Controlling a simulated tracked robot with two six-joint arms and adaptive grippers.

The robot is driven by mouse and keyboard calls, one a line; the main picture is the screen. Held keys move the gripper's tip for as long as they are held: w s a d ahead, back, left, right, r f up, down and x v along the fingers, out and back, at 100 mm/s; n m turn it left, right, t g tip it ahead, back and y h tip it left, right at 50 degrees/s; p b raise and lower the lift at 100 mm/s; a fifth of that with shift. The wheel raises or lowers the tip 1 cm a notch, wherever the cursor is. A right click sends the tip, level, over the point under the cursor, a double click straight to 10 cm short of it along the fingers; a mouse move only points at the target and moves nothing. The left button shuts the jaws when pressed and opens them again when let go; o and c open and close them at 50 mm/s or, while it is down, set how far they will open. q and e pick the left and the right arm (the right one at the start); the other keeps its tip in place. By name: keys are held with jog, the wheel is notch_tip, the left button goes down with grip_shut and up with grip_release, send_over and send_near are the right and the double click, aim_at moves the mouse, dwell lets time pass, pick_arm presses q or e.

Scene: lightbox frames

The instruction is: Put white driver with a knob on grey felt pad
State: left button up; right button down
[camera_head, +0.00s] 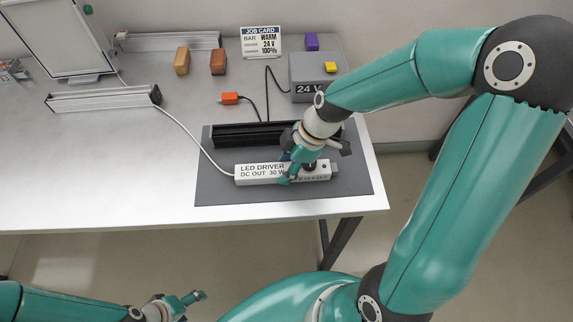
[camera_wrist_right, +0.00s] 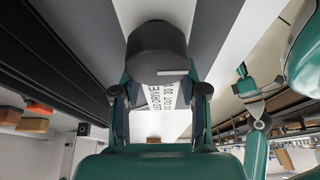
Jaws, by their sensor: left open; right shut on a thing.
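The white driver (camera_head: 258,174), marked "LED DRIVER DC OUT 30 W", lies along the front part of the grey felt pad (camera_head: 225,192). A white cable runs from its left end to the back left. My right gripper (camera_head: 298,172) is over the driver's right half and shut on its dark knob, which shows large in the right wrist view (camera_wrist_right: 157,52). The driver's lettering (camera_wrist_right: 160,97) shows behind the fingers there. I cannot tell whether the driver rests fully on the pad. My left gripper (camera_head: 192,298) is open and empty, off the table's front edge.
A black heatsink bar (camera_head: 235,134) lies on the pad behind the driver. A grey 24 V box (camera_head: 305,90) stands behind it, with an orange connector (camera_head: 229,98) on a black cable nearby. A light bar (camera_head: 105,98) lies left; the table's left front is clear.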

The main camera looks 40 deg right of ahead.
jog(key=c, duration=0.6)
grip_release()
jog(key=shift+r, duration=0.15)
jog(key=shift+d+r, duration=0.15)
jog(key=shift+r, duration=0.15)
jog(key=v, duration=1.1)
jog(key=shift+s, duration=0.2)
jog(key=shift+r, duration=0.1)
